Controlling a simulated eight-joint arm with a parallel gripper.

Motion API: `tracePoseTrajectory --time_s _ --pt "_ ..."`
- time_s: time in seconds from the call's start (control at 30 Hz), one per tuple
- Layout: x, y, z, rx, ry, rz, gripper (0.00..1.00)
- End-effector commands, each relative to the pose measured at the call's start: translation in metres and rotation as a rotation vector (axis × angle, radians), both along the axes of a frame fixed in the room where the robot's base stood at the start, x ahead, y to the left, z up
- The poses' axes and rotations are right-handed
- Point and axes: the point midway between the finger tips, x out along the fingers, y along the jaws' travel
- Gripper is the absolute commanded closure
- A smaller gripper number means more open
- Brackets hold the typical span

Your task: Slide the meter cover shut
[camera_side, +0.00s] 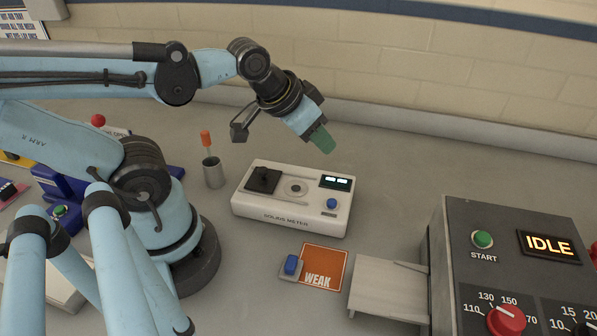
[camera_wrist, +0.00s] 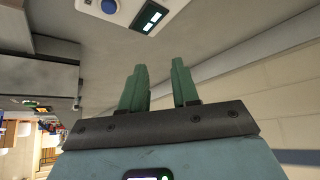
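The white meter (camera_side: 290,215), lettered SOLIDS METER, sits on the bench in the middle of the side view. Its black square cover (camera_side: 258,184) with a small knob lies at the left of its top. A round grey sample well (camera_side: 295,188) shows uncovered just right of the cover. My gripper (camera_side: 326,148) is in the air above and behind the meter's right end, apart from it. In the wrist view the two green fingers of my gripper (camera_wrist: 159,66) stand apart with nothing between them. Part of the meter (camera_wrist: 122,10) shows at the top there; the cover is out of that view.
The meter has a lit display (camera_side: 336,182) and a blue button (camera_side: 332,203). A cup (camera_side: 213,174) with an orange-handled tool stands to its left. A grey control box (camera_side: 500,265) reads IDLE.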

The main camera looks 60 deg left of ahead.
Motion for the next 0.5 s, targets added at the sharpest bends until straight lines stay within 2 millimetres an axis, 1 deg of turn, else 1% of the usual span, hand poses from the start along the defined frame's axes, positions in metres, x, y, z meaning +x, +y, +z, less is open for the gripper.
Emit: tracePoseTrajectory --time_s 0.03,0.07,0.1,0.17,0.2,0.27,0.3,0.37,0.4,0.47,0.5 --pt "-0.001 0.005 0.0 -0.013 0.008 0.032 0.78" --pt "-0.003 0.008 0.0 -0.027 0.016 0.062 0.83" --pt "-0.005 0.016 0.0 -0.053 0.031 0.118 0.89" --pt "-0.011 0.029 0.001 -0.109 0.061 0.235 0.98" --pt "-0.017 0.039 0.001 -0.156 0.083 0.332 1.0" --pt "-0.028 0.055 0.002 -0.235 0.121 0.498 1.0" --pt "-0.036 0.066 0.003 -0.292 0.145 0.615 1.0" --pt "-0.049 0.079 0.004 -0.377 0.177 0.79 1.0" --pt "-0.058 0.087 0.006 -0.432 0.198 0.904 1.0" --pt "-0.071 0.097 0.009 -0.516 0.224 1.079 1.0" --pt "-0.081 0.103 0.011 -0.572 0.241 1.195 1.0"
